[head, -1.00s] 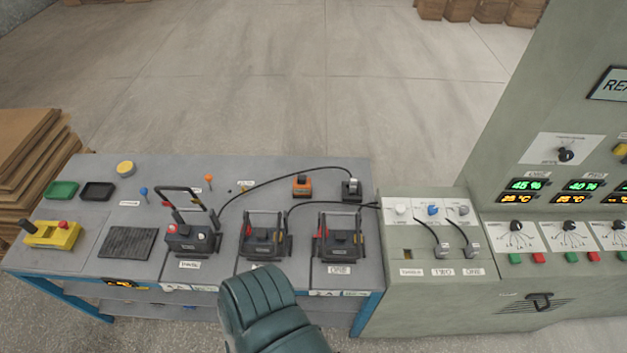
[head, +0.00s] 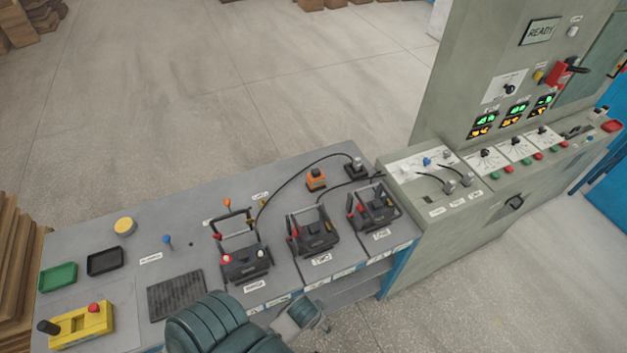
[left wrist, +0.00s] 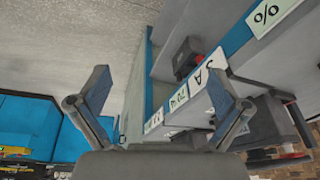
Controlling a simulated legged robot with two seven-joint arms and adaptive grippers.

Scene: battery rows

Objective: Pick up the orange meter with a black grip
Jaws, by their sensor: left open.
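The orange meter (head: 316,179) with a black grip on top stands upright toward the back right of the grey bench, in the head view. Nothing touches it. My left gripper (head: 305,318) shows small at the bench's front edge, beyond my green arm, well short of the meter. In the left wrist view my left gripper (left wrist: 163,105) has its two fingers wide apart with nothing between them. The meter is not recognisable in that view. My right gripper is not in view.
Battery units with raised handles (head: 243,258) stand between the gripper and the meter. A control cabinet (head: 470,215) adjoins on the right. The labelled bench edge (left wrist: 190,96) fills the wrist view's middle.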

